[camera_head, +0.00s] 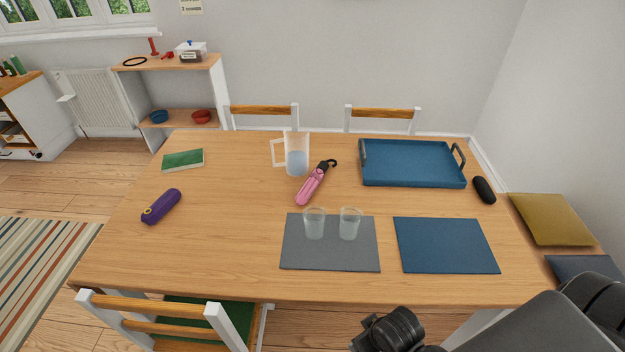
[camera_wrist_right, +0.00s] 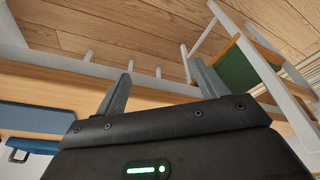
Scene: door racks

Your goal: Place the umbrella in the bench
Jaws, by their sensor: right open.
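The pink folded umbrella (camera_head: 312,185) with a dark hooked handle lies on the wooden table, right of and in front of the pitcher. The bench (camera_head: 580,250) stands beyond the table's right edge, with a mustard cushion (camera_head: 550,219) and a dark blue cushion (camera_head: 580,268) on it; my right arm hides part of it. My right gripper (camera_head: 385,332) is at the table's front side, apart from the umbrella. In the right wrist view my right gripper (camera_wrist_right: 163,78) has its fingers spread with nothing between them. My left gripper is not in view.
The table (camera_head: 220,250) holds a pitcher (camera_head: 297,158), two glasses on a grey mat (camera_head: 300,258), a blue mat (camera_head: 445,245), a blue tray (camera_head: 410,165), a black case (camera_head: 484,190), a purple object (camera_head: 161,206) and a green book (camera_head: 183,160). Chairs stand around it.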

